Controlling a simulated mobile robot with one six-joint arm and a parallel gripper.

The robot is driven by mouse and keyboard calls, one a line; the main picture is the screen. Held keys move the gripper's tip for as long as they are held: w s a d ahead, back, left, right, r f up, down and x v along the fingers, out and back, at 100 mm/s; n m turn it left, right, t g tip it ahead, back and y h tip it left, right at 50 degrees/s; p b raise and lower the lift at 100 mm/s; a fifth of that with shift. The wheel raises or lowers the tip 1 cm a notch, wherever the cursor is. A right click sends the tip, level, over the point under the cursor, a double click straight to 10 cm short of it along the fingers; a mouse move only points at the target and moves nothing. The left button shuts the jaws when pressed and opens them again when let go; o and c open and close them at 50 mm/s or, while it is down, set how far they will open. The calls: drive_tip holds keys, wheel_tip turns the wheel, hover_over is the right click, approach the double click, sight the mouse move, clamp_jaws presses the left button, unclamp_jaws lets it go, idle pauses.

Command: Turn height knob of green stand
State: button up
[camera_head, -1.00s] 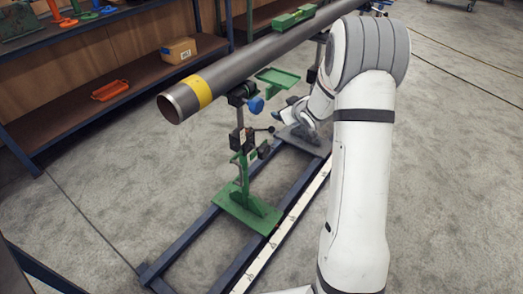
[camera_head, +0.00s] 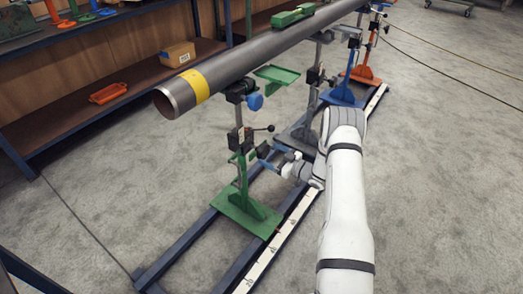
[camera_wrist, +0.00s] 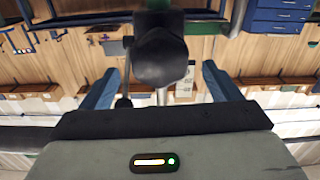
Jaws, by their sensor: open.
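The green stand (camera_head: 246,207) stands upright on the blue rail frame, under the near end of the steel pipe (camera_head: 255,62). Its dark height knob (camera_wrist: 160,58) looms large in the wrist view, roughly centred between my two blue fingers. I cannot tell whether the knob is fully between the fingertips. In the head view my gripper largely hides the knob.
A black lever (camera_head: 264,129) sticks out from the stand just above my gripper. Grey, blue (camera_head: 342,95) and orange (camera_head: 365,74) stands follow behind.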

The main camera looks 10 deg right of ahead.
sight(266, 152)
drive_tip(key=x, duration=0.6)
drive_tip(key=shift+c, duration=0.3)
drive_tip(key=c, duration=0.9)
drive_tip(key=shift+d, duration=0.2)
drive_tip(key=shift+a, duration=0.15)
